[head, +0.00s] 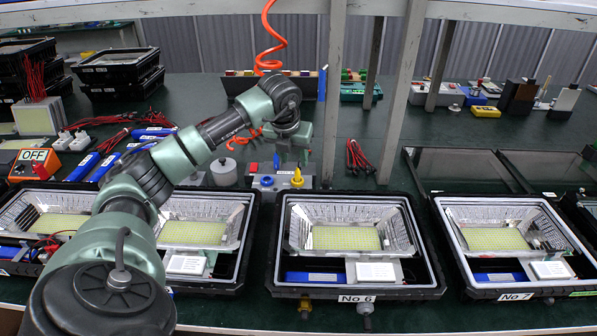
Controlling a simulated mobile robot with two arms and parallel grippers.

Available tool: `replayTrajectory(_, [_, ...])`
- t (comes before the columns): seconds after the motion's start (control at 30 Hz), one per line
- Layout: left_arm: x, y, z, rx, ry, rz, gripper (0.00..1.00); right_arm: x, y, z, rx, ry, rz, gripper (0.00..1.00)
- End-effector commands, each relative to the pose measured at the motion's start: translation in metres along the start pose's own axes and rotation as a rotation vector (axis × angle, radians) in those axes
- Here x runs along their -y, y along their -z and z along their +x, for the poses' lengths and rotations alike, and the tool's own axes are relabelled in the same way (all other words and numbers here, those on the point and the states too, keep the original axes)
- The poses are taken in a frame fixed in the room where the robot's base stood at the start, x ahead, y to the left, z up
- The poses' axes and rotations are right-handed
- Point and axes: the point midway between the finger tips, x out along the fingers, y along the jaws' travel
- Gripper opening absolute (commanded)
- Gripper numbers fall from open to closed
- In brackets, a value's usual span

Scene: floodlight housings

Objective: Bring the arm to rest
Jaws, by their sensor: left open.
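My left arm (126,218) reaches in from the bottom left and bends over the bench. Its left gripper (290,160) hangs pointing down above the back of the bench, behind the housing labelled No 6 (358,298). It is small in the view and partly hidden by the wrist. The jaws are open, and I see nothing held between them. Just below it stands a small grey fixture (283,180) with a blue and a yellow part. I cannot tell the gap between the gripper and this fixture. My right gripper is not in view.
Open floodlight housings line the front edge, including No 7 (515,296). Stacked black frames (120,72) stand at the back left, near an orange OFF box (35,164). Grey posts (400,95) rise from the bench. A coiled orange hose (268,40) hangs above the arm.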

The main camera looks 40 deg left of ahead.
Motion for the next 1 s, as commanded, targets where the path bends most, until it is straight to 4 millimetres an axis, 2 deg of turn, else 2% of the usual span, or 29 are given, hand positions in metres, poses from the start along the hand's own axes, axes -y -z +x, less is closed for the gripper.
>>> replayTrajectory(0.1, [0.000,0.000,-0.008,0.002,-0.001,0.000,0.41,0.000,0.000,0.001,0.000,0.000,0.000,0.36])
replayTrajectory(0.33, [-0.001,-0.001,-0.013,0.000,-0.001,-0.001,0.41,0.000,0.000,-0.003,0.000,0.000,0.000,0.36])
replayTrajectory(0.63, [0.000,-0.021,-0.060,0.001,-0.001,0.000,0.41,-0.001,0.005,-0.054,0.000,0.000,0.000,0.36])
replayTrajectory(1.0, [0.000,-0.034,-0.091,0.000,-0.001,0.000,0.41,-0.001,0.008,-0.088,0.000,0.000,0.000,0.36])
